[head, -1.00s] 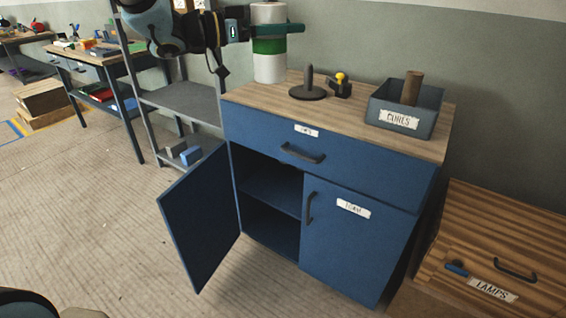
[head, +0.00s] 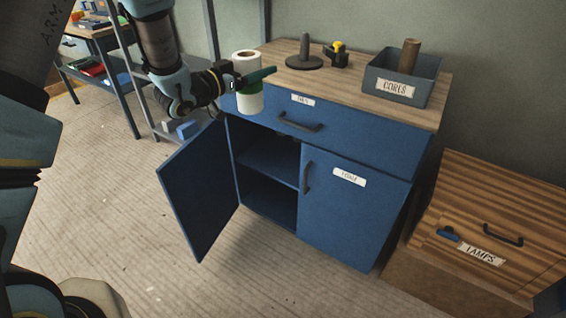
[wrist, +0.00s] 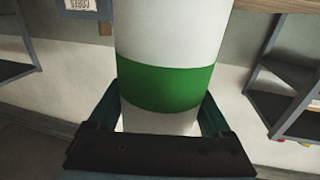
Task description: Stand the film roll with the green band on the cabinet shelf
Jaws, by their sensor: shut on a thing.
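The film roll with the green band (head: 247,68) is white, upright, and held in front of the cabinet's top left edge. My gripper (head: 258,78) is shut around it; the jaws hide part of the band in the head view. In the wrist view the film roll (wrist: 170,35) fills the middle, with the jaws (wrist: 165,125) on both sides of its lower part. The blue cabinet (head: 350,215) has its left door (head: 200,190) swung open. Inside, the cabinet shelf (head: 268,168) shows below and right of the roll; the part of it that I see is bare.
The cabinet top (head: 340,75) carries a dark post on a round base (head: 304,60), a tape dispenser (head: 337,54) and a grey bin labelled CORES (head: 400,90). The right door (head: 345,210) is shut. A wooden box labelled LAMPS (head: 480,230) stands at right. The floor in front is clear.

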